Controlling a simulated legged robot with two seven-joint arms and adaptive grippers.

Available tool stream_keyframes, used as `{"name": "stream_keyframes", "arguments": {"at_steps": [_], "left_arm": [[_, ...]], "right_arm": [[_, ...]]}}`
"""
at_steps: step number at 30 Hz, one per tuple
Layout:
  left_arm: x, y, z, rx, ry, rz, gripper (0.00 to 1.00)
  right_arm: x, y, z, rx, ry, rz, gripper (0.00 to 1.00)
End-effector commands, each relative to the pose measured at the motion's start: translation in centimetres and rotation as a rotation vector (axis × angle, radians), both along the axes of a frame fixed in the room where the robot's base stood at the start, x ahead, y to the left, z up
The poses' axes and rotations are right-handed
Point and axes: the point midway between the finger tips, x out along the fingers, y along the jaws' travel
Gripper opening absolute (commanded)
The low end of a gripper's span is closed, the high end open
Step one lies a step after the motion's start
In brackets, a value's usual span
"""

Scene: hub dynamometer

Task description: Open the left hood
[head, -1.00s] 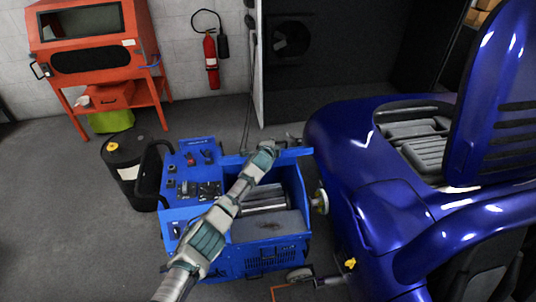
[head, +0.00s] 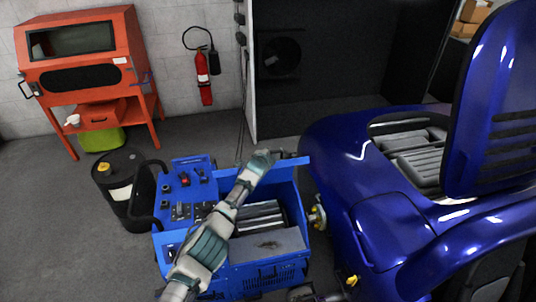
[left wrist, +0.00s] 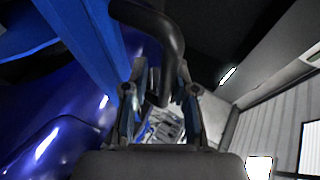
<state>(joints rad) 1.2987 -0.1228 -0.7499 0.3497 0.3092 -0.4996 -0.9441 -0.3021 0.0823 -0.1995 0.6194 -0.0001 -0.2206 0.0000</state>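The blue dynamometer unit (head: 255,275) stands on the floor beside the blue car. Its hood (head: 290,167) shows as a narrow blue panel near edge-on at the far side of the open box, and the interior with grey ribbed parts is exposed. My left gripper (head: 263,158) reaches over the box to this hood. In the left wrist view the gripper (left wrist: 163,95) has its fingers on both sides of a curved black handle (left wrist: 150,25) and appears closed on it. The blue panel (left wrist: 85,45) runs beside the handle. My right gripper is not in view.
The blue car (head: 350,215) stands close at the right, with its own rear lid raised. A black drum (head: 120,185) is left of the unit. An orange cabinet (head: 95,75) and a fire extinguisher (head: 204,80) are at the back wall.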

Motion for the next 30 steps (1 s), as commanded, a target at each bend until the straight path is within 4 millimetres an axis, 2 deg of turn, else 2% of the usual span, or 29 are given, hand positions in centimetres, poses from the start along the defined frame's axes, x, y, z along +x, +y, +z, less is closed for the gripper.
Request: {"name": "stream_keyframes", "arguments": {"at_steps": [17, 23, 30], "left_arm": [[-0.3, 0.0, 0.8, -0.004, -0.008, -0.003, 0.39], [-1.7, 0.3, 1.4, -0.003, -0.008, -0.004, 0.39], [-4.5, 0.6, 2.5, -0.003, -0.007, -0.004, 0.39]], "right_arm": [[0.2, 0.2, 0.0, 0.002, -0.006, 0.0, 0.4], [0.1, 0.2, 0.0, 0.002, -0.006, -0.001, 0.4], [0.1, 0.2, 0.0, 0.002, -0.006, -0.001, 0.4]]}}
